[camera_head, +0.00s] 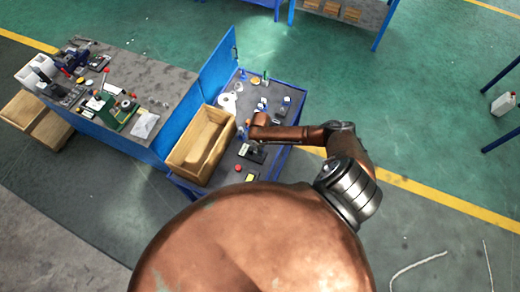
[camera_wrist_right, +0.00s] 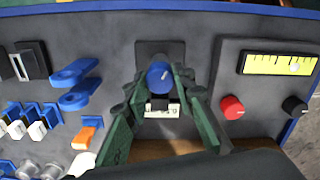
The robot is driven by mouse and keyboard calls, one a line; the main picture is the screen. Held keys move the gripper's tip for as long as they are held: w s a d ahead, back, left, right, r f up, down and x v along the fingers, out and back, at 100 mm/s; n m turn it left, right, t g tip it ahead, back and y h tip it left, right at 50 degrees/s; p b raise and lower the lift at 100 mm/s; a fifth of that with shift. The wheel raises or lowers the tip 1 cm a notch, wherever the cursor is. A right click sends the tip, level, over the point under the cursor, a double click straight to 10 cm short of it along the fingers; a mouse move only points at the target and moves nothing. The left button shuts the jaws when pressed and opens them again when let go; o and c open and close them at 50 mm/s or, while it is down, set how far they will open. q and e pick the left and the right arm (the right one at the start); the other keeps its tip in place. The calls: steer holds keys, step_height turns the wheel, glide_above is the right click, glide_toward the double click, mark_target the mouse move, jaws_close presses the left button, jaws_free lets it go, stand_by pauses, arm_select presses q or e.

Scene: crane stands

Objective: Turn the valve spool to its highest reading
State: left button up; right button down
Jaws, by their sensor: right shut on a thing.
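The valve spool, seen as a round blue knob (camera_wrist_right: 160,76) with a small white mark, sits on a dark base plate on the grey panel in the right wrist view. A small white scale label (camera_wrist_right: 162,110) lies just below it, partly covered by a dark piece; its reading is too small to tell. My right gripper (camera_wrist_right: 161,84) has its green fingers on both sides of the knob, shut on it. In the head view my right arm reaches in from the right to the panel (camera_head: 283,127), and the gripper (camera_head: 243,134) is small there. My left gripper is not in view.
Right of the knob are a yellow gauge (camera_wrist_right: 280,63), a red button (camera_wrist_right: 232,107) and a black knob (camera_wrist_right: 294,105). Left are blue levers (camera_wrist_right: 75,85), an orange rocker (camera_wrist_right: 86,136) and several switches. A wooden crate (camera_head: 178,163) stands left of the panel.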

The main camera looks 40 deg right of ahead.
steer(key=c, duration=1.7)
jaws_free()
steer(key=shift+s, duration=0.1)
steer(key=shift+o, duration=0.4)
steer(key=shift+r, duration=0.1)
step_height(320, 180, up, 12)
